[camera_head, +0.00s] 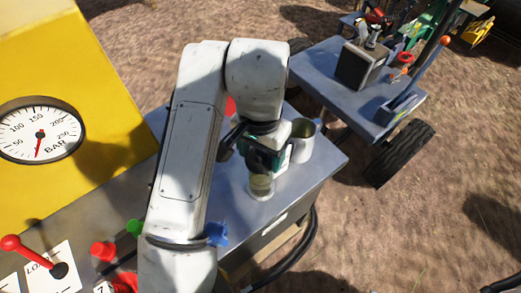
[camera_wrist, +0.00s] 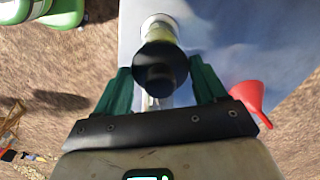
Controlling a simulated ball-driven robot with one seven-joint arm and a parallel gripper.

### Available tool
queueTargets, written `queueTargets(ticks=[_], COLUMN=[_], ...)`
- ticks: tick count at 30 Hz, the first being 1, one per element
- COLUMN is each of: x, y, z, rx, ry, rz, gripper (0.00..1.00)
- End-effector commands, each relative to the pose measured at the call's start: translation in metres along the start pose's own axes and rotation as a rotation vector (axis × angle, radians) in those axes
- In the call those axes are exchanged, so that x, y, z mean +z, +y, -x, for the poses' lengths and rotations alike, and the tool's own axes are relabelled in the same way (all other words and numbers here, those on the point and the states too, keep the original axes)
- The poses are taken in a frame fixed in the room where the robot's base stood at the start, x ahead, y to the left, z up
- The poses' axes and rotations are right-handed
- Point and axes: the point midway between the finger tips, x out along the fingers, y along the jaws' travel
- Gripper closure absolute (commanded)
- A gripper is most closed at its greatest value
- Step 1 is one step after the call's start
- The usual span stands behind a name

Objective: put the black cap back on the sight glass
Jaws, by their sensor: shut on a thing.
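The black cap (camera_wrist: 160,68) is between the two green fingers of my gripper (camera_wrist: 161,88) in the wrist view, and they are shut on it. The sight glass (camera_wrist: 159,23), a pale yellowish cylinder with a white rim, shows just past the cap. In the head view the sight glass (camera_head: 261,186) stands upright on the grey bench top, directly below my gripper (camera_head: 264,158).
A metal cup (camera_head: 302,140) stands close to the right of my gripper. A red funnel (camera_wrist: 250,98) is near the right finger in the wrist view. A trailer (camera_head: 340,88) with a dark box stands behind.

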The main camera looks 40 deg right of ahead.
Motion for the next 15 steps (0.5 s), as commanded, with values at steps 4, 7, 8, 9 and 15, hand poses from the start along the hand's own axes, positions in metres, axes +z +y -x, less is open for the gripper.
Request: queueTargets(ticks=[4,7,8,9,15], x=[0.0000,0.0000,0.0000,0.0000,0.0000], y=[0.0000,0.0000,0.0000,-0.0001,-0.0002], z=[-0.0017,-0.0039,-0.0047,-0.0056,-0.0097], rx=[0.000,0.000,0.000,0.000,-0.001], ry=[0.000,0.000,0.000,0.000,0.000], rz=[0.000,0.000,0.000,0.000,0.000], gripper=[0.60,0.60,0.60,0.60,0.60])
